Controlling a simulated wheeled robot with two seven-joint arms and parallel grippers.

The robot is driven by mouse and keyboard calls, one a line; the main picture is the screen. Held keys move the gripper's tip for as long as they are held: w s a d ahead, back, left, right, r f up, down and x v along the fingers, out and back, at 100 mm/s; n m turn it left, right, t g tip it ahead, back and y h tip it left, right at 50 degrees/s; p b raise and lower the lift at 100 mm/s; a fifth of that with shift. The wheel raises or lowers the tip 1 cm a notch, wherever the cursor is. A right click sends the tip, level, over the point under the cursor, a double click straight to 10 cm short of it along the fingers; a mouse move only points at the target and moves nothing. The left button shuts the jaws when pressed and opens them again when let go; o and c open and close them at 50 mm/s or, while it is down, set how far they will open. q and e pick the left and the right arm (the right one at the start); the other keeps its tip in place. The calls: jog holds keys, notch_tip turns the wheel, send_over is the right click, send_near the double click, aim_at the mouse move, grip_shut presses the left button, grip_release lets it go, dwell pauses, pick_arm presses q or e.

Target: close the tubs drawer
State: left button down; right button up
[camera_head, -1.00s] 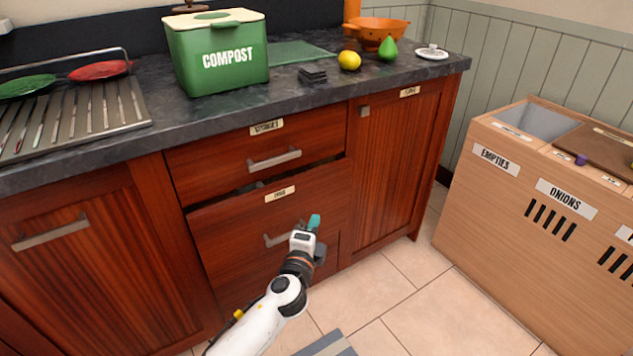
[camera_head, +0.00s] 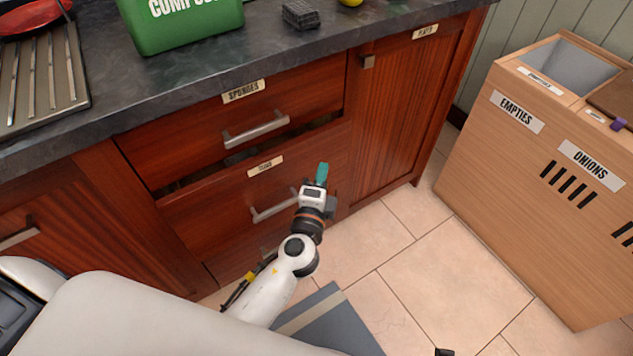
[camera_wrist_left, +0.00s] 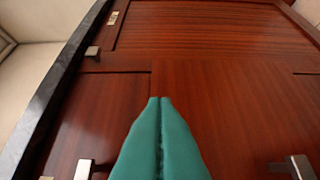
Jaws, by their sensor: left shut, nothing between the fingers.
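The tubs drawer (camera_head: 235,195) is the wooden drawer below the sponges drawer, with a small label (camera_head: 265,167) and a metal bar handle (camera_head: 274,207). It stands slightly out, and a dark gap shows along its top edge. My left gripper (camera_head: 322,173) is shut and empty, in front of the drawer's right end, right of the handle. I cannot tell whether it touches the wood. In the left wrist view its teal fingertips (camera_wrist_left: 160,102) are pressed together against a background of wooden fronts. My right gripper is not in view.
A cupboard door (camera_head: 400,110) is to the right. A wooden bin unit (camera_head: 510,170) stands further right. Tiled floor (camera_head: 400,260) lies open between. The countertop (camera_head: 120,100) overhangs above.

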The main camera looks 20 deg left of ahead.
aim_at(300, 146)
pick_arm(q)
jog(key=w+a, duration=0.1)
jog(key=w, duration=0.2)
jog(key=w+a, duration=0.1)
jog(key=w, duration=0.1)
jog(key=shift+a+p, duration=0.35)
jog(key=shift+w+a, duration=0.45)
jog(key=shift+a, duration=0.05)
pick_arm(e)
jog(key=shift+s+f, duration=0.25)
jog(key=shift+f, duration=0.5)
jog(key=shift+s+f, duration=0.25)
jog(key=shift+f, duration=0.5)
pick_arm(q)
jog(key=w+a, duration=0.1)
jog(key=a, duration=0.1)
jog(key=w+a, duration=0.2)
jog(key=shift+s+r, duration=0.1)
jog(key=shift+r, duration=0.05)
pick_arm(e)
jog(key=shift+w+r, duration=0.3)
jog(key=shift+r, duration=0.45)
